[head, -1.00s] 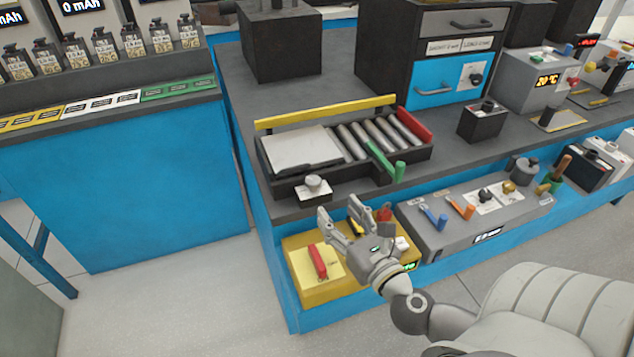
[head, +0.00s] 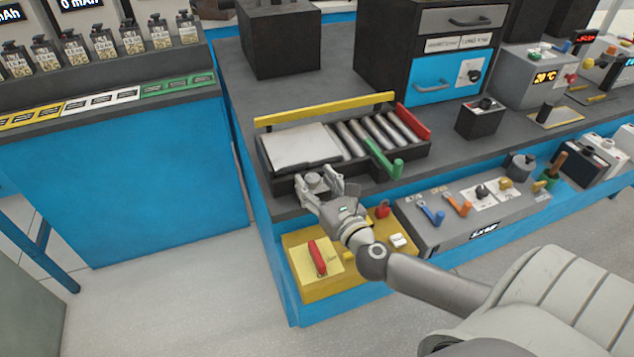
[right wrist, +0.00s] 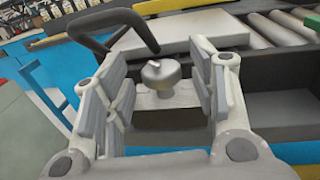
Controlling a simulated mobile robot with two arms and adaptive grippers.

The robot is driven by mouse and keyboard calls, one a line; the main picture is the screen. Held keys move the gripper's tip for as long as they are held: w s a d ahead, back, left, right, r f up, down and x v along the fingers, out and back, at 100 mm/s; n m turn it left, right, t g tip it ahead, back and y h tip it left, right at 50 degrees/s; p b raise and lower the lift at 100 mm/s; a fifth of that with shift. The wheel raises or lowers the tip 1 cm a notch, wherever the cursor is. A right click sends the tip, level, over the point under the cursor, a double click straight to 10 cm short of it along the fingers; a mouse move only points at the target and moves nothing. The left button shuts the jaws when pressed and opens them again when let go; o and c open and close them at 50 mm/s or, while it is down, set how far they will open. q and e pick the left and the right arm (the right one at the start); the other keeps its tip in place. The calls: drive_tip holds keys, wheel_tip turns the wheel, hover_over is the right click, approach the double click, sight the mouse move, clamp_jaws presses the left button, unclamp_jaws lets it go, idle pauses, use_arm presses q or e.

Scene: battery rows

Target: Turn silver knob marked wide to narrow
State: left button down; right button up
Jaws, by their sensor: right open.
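The silver knob (head: 315,182) sits on a small white plate at the front of the black roller tray (head: 270,180). In the right wrist view the knob (right wrist: 162,74) shows between the fingers, with its plate below it. Any marking on the plate is too small to read. My right gripper (head: 321,182) is open, with one finger on each side of the knob. In the right wrist view the gripper (right wrist: 160,95) has gaps between its fingers and the knob. My left gripper is not in view.
A yellow box (head: 300,285) with a red handle (head: 318,258) lies below the gripper. A green lever (head: 386,160) and a yellow bar (head: 325,110) belong to the tray area. A grey panel (head: 430,245) with knobs stands to the right.

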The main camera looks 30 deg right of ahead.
drive_tip(key=c, duration=1)
drive_tip(key=shift+o, duration=0.2)
drive_tip(key=shift+a+r+m+g+h+p, duration=0.1)
drive_tip(key=shift+m+g+h+p, duration=0.05)
drive_tip(key=shift+m+h+p, duration=0.4)
drive_tip(key=shift+a+r+m+g+h+p, duration=0.2)
drive_tip(key=shift+h+p, duration=0.25)
drive_tip(key=shift+h, duration=0.3)
drive_tip(key=shift+w+f+m+g+h+p, duration=0.1)
drive_tip(key=shift+f+m+g+h+p, duration=0.15)
drive_tip(key=shift+m+h, duration=0.7)
drive_tip(key=shift+a+m+g+h, duration=0.1)
drive_tip(key=shift+m+g+h, duration=0.45)
drive_tip(key=shift+h, duration=0.7)
drive_tip(key=o, duration=1)
drive_tip(key=shift+c, duration=0.2)
